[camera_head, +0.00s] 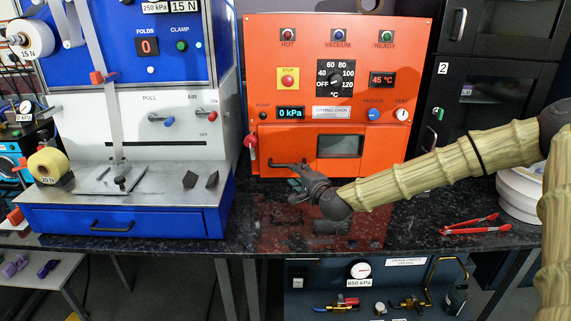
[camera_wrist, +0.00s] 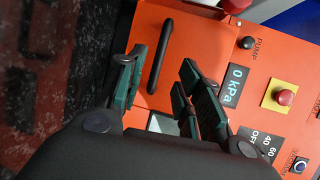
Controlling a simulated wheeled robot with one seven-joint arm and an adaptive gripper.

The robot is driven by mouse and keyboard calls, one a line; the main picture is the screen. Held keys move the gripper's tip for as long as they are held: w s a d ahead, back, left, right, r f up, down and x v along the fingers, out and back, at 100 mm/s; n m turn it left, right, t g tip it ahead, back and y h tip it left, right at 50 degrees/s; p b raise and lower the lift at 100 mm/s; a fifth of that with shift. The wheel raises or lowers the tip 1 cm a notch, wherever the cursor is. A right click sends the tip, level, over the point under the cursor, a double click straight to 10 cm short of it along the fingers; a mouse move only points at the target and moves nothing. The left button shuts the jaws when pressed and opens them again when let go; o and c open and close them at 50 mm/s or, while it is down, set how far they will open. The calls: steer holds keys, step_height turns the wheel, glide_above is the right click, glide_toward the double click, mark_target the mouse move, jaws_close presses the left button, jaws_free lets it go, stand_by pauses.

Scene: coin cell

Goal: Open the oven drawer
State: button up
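The orange drying oven (camera_head: 330,95) stands on the dark bench. Its drawer front (camera_head: 384,146), with a small dark window, looks flush with the body. The dark bar handle (camera_head: 288,163) is at the front's lower left; it also shows in the wrist view (camera_wrist: 160,57). My gripper (camera_head: 297,181) is just in front of and slightly below the handle. In the wrist view my gripper (camera_wrist: 160,84) is open, with its two greenish fingers apart. The handle lies ahead, between the finger lines. Nothing is seen between the pads, and I cannot tell any contact.
A blue and white machine (camera_head: 150,70) with a blue drawer (camera_head: 165,222) stands left of the oven. A black cabinet (camera_head: 485,85) is at the right. Red tongs (camera_head: 468,224) and a white round container (camera_head: 520,192) lie right on the bench. The bench before the oven is clear.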

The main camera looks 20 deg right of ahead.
steer(key=x, duration=0.6)
steer(key=p+x, duration=0.1)
steer(key=x, duration=0.2)
steer(key=shift+w+d, duration=0.3)
steer(key=shift+f, duration=0.1)
jaws_close()
